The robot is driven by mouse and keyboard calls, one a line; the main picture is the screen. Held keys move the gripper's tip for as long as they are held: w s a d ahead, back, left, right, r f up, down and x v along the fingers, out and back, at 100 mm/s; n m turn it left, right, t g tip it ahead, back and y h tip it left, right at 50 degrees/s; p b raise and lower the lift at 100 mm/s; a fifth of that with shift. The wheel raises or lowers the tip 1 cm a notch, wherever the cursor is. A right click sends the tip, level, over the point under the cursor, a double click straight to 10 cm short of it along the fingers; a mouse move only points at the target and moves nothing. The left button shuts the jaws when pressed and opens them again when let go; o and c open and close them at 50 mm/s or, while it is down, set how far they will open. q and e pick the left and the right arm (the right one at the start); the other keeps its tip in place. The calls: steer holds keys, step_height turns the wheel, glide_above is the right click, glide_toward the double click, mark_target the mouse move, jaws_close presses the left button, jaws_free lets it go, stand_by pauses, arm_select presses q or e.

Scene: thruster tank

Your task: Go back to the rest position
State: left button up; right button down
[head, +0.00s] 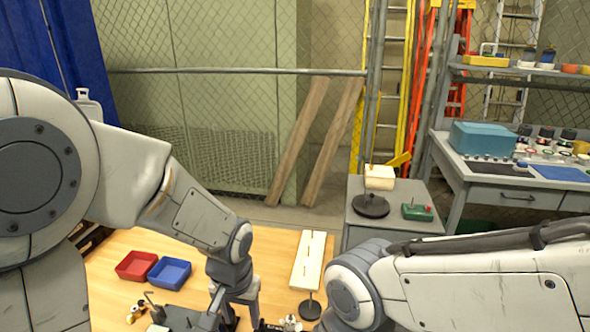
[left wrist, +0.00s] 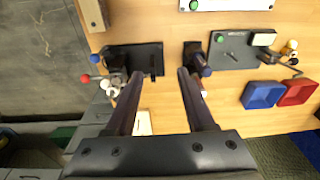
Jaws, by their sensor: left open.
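My left gripper (head: 235,310) hangs low over the wooden table (head: 110,285) in the head view, its tips partly cut off by the lower edge. In the left wrist view its two dark fingers (left wrist: 160,80) stand wide apart with nothing gripped between them. Below them lie a dark plate (left wrist: 150,60) and a grey device with a green button (left wrist: 235,52). My right arm comes in from the right in the head view and bends down at the lower edge; its gripper is not in view.
A red bin (head: 137,265) and a blue bin (head: 169,273) stand left of my left gripper. A pale slotted board (head: 308,258) is to its right. A grey cabinet (head: 405,222) and a workbench (head: 480,178) stand beyond. Small ball-ended parts (left wrist: 103,83) lie near the table edge.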

arm_select(q)
steer(key=s+a+n+t, duration=0.1)
steer(key=s+a+n, duration=0.1)
steer(key=a, duration=0.6)
steer(key=s+d+r+m+g+p, duration=0.1)
steer(key=s+d+r+m, duration=0.2)
steer(key=s+d, duration=0.3)
steer(key=s+d+r+m+g+h+p, duration=0.1)
steer(key=s+d+r+m, duration=0.3)
steer(key=s+d, duration=0.3)
steer(key=shift+s+d+r+m, duration=0.25)
steer(key=shift+d+r+m, duration=0.05)
steer(key=shift+r, duration=0.15)
